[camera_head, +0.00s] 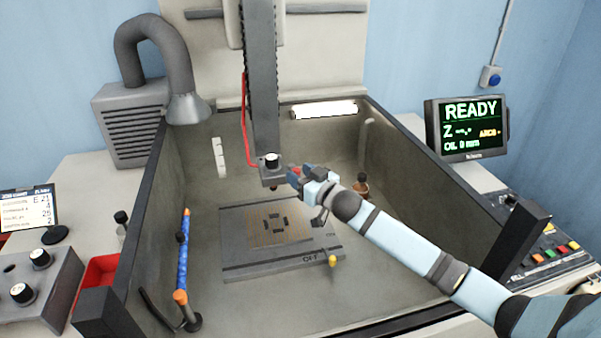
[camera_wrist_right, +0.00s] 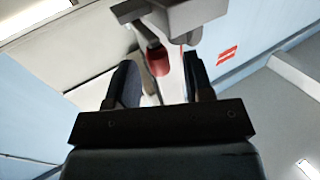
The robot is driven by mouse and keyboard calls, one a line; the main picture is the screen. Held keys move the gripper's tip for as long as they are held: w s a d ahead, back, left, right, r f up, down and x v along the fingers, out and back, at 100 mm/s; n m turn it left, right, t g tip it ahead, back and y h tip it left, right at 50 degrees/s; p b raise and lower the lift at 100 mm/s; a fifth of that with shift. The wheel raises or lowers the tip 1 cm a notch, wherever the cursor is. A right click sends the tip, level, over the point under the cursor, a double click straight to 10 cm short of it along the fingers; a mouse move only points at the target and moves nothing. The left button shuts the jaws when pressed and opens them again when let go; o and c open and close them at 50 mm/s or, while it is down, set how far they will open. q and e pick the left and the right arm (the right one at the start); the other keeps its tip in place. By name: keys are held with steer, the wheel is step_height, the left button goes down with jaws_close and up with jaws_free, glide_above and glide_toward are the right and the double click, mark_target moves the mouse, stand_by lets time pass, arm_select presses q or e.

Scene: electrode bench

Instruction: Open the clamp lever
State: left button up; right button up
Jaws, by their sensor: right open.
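A grey clamp head (camera_head: 272,174) hangs at the bottom of the vertical column in the middle of the head view. A small lever with a red end (camera_head: 297,171) sticks out at its right side; I take this to be the clamp lever. My right gripper (camera_head: 301,177) reaches it from the right. In the wrist view, the open right gripper (camera_wrist_right: 160,88) has a finger on each side of the lever's red end (camera_wrist_right: 158,60), which lies ahead and between them. I cannot tell whether either finger touches it. My left gripper is not in view.
Tank walls (camera_head: 450,200) surround the work area. The monitor (camera_head: 467,127) reads READY.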

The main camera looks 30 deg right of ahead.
steer(key=shift+w, duration=0.2)
steer(key=shift+c, duration=0.4)
jaws_close()
